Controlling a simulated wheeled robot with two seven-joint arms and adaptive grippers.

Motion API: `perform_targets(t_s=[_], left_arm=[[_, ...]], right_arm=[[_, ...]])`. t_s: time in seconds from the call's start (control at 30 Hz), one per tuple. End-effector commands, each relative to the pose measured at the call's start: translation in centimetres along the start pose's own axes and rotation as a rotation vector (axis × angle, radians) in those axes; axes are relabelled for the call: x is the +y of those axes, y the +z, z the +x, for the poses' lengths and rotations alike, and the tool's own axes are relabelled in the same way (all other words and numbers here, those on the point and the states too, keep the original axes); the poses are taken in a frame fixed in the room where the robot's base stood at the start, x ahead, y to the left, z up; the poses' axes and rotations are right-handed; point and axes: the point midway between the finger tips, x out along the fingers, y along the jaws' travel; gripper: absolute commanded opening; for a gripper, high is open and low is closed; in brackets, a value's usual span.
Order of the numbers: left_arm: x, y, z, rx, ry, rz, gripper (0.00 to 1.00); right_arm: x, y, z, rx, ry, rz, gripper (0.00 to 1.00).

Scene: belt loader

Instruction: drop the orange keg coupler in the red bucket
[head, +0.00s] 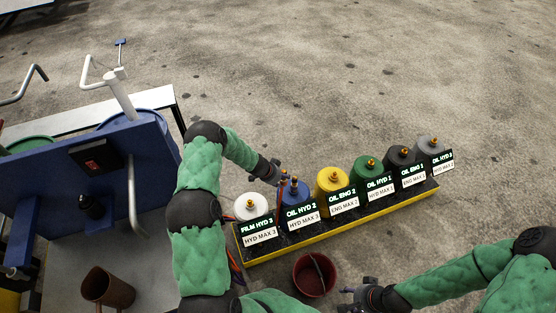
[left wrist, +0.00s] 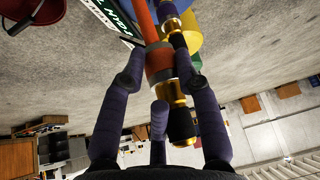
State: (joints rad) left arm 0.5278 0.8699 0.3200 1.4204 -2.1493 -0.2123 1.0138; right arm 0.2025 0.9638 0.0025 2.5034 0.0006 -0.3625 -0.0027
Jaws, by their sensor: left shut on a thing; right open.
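My left gripper (head: 278,174) is beside the top of the blue keg (head: 299,192). In the left wrist view its purple fingers (left wrist: 165,82) are shut on the orange keg coupler (left wrist: 158,48), which has an orange body, a silver collar and gold and black parts. In the head view only a thin orange strip of the coupler (head: 281,190) shows beside the blue keg. The red bucket (head: 314,287) stands on the floor in front of the keg row; part of it shows in the left wrist view (left wrist: 38,14). My right gripper (head: 362,293) is open, right of the bucket.
Several labelled kegs stand in a row on a yellow-edged tray (head: 298,246), with the white keg (head: 250,206) left of the blue one. A blue panel (head: 150,150) and a brown-red mug-shaped container (head: 108,288) are at left. The concrete floor behind the kegs is clear.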

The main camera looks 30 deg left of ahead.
Motion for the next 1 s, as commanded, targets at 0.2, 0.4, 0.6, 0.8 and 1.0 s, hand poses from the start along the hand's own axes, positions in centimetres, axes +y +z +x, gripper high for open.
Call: perform_targets(t_s=[0.2, 0.4, 0.6, 0.8, 1.0], left_arm=[[1.9, -3.0, -3.8, 0.003, -0.051, -0.066, 0.0], [4.5, -5.6, -7.6, -0.005, -0.101, -0.142, 0.0], [7.3, -7.9, -11.4, -0.017, -0.148, -0.223, 0.0], [10.3, -10.1, -15.1, -0.025, -0.191, -0.305, 0.0], [12.5, -11.4, -17.7, -0.03, -0.218, -0.368, 0.0]], right_arm=[[0.0, 0.0, 0.0, 0.0, 0.0, 0.0, 0.51], [0.0, 0.0, 0.0, 0.0, 0.0, 0.0, 0.51], [0.0, 0.0, 0.0, 0.0, 0.0, 0.0, 0.51], [0.0, 0.0, 0.0, 0.0, 0.0, 0.0, 0.51], [0.0, 0.0, 0.0, 0.0, 0.0, 0.0, 0.51]])
